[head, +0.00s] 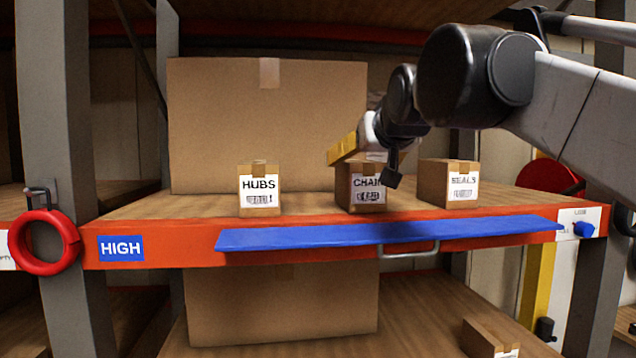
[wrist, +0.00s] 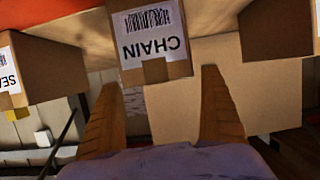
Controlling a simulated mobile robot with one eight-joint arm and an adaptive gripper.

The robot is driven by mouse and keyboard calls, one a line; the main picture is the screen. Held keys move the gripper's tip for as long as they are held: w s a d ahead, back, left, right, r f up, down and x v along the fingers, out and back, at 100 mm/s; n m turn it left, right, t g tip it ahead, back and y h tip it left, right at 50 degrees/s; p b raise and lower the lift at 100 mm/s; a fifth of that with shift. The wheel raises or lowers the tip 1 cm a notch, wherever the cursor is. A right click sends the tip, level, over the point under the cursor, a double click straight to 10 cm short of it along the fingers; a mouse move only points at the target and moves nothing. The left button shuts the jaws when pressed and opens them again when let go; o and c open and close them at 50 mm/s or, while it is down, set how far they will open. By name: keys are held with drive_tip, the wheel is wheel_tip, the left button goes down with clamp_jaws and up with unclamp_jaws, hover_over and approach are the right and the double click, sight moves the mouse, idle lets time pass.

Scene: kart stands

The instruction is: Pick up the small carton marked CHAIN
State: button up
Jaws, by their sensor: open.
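The small carton marked CHAIN (head: 345,196) stands on the wooden shelf of the HIGH bay, between two like cartons. In the head view my wrist and gripper (head: 343,150) are just above and in front of it and cover part of its top and label. In the wrist view the carton (wrist: 186,82) appears upside down, its label readable, at the top middle. My gripper (wrist: 165,108) is open there, its two tan fingers pointing towards the carton, one to each side of its lower part in the picture. Nothing is held. I cannot tell whether the fingers touch it.
The HUBS carton (head: 259,203) stands to the left and the SEALS carton (head: 437,190) to the right, both with gaps. A large plain box (head: 230,120) is behind. A blue strip (head: 300,238) runs along the orange shelf beam (head: 190,243).

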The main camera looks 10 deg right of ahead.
drive_tip(key=x, duration=0.4)
drive_tip(key=shift+s+r, duration=0.1)
drive_tip(key=shift+s, duration=0.2)
drive_tip(key=shift+s+r, duration=0.1)
drive_tip(key=shift+s, duration=0.1)
drive_tip(key=shift+c, duration=1.3)
drive_tip(key=shift+w, duration=0.1)
drive_tip(key=c, duration=1.2)
drive_tip(key=shift+c, duration=0.2)
